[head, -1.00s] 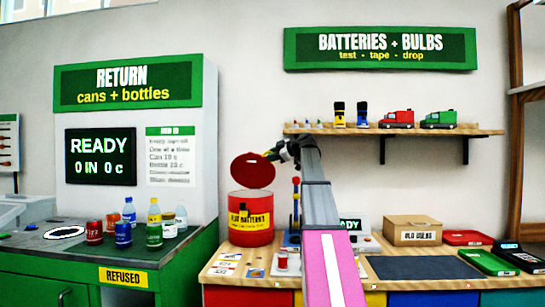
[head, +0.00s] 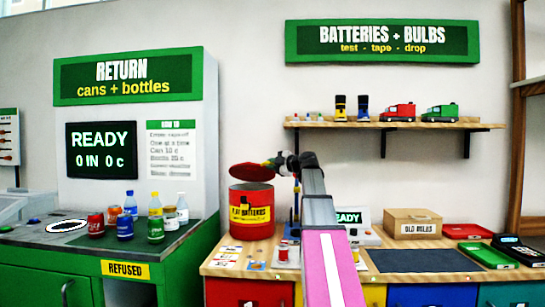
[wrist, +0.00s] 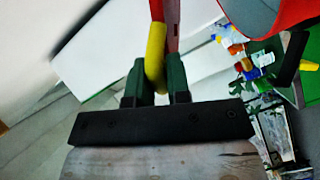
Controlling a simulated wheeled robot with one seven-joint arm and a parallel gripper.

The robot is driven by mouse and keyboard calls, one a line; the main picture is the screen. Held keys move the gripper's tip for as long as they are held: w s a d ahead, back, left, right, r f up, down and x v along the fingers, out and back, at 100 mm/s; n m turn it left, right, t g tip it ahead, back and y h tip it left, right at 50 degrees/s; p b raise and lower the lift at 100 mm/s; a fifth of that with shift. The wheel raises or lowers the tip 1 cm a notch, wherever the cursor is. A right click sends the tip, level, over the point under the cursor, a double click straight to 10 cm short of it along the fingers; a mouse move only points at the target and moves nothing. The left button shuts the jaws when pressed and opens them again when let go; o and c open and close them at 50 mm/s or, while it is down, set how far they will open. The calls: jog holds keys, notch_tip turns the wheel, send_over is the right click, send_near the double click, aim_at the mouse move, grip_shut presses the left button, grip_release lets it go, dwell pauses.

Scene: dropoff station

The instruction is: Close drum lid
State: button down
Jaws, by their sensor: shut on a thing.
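The red drum (head: 251,221) with a yellow battery label stands at the left end of the wooden counter. My gripper (head: 273,161) is at the lid's right edge. In the wrist view, my gripper's dark green fingers (wrist: 156,80) are shut on a yellow handle (wrist: 155,50) next to the lid's red edge (wrist: 172,28). The drum's red wall (wrist: 296,18) shows at the top right there. The hinge is not clearly visible.
A counter (head: 225,268) holds small battery items, a display (head: 349,217), a cardboard box (head: 412,225) and coloured trays (head: 467,231) right of my arm. A shelf (head: 450,124) hangs above. Cans and bottles (head: 125,225) stand on the return station at left.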

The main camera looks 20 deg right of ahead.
notch_tip(320, 180, down, 10)
jog(key=s+a+n+t+y, duration=0.1)
jog(key=s+n+t+y, duration=0.1)
jog(key=n, duration=0.3)
jog(key=shift+s+f, duration=0.2)
jog(key=shift+s, duration=0.2)
jog(key=shift+a+n, duration=0.1)
jog(key=shift+n, duration=0.2)
jog(key=c, duration=1.1)
grip_release()
jog(key=v, duration=1.1)
jog(key=shift+w, duration=0.1)
